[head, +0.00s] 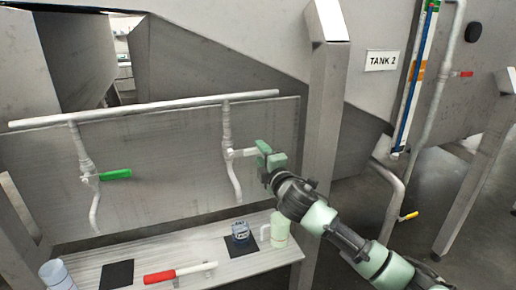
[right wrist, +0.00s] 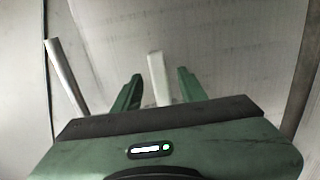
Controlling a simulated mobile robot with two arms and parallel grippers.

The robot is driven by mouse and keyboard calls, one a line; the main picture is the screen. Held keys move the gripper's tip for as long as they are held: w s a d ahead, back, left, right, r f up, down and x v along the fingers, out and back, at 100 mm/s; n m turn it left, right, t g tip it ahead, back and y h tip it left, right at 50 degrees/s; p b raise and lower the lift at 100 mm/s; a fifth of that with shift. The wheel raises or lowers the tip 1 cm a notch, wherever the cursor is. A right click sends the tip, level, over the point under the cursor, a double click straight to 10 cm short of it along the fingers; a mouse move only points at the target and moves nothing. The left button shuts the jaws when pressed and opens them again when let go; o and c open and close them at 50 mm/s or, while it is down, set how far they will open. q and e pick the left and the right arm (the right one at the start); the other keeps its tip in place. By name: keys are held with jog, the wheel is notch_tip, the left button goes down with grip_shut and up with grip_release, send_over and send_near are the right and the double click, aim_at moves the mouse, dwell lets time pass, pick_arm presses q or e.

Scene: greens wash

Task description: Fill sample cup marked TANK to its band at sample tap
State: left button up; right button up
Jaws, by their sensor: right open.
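A small blue-grey cup (head: 240,231) with a marking too small to read stands on a black mat on the bench, below the spout of the right tap (head: 230,150). Its fill level and band cannot be made out. My right gripper (head: 264,156) is at the end of this tap's pale lever. In the right wrist view the gripper (right wrist: 157,92) is open, with the pale lever (right wrist: 158,78) between its green fingers and gaps on both sides. No stream shows at the spout. My left gripper is not in view.
The left tap has a green handle (head: 115,174). On the bench (head: 190,250) are an empty black mat (head: 117,274), a red-handled tool (head: 160,277), a pale green mug-like vessel (head: 280,229) and a pale cylinder (head: 56,274). A steel post (head: 323,150) stands close right of the tap.

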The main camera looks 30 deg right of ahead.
jog(key=shift+x, duration=1.4)
grip_shut()
jog(key=shift+f, duration=0.1)
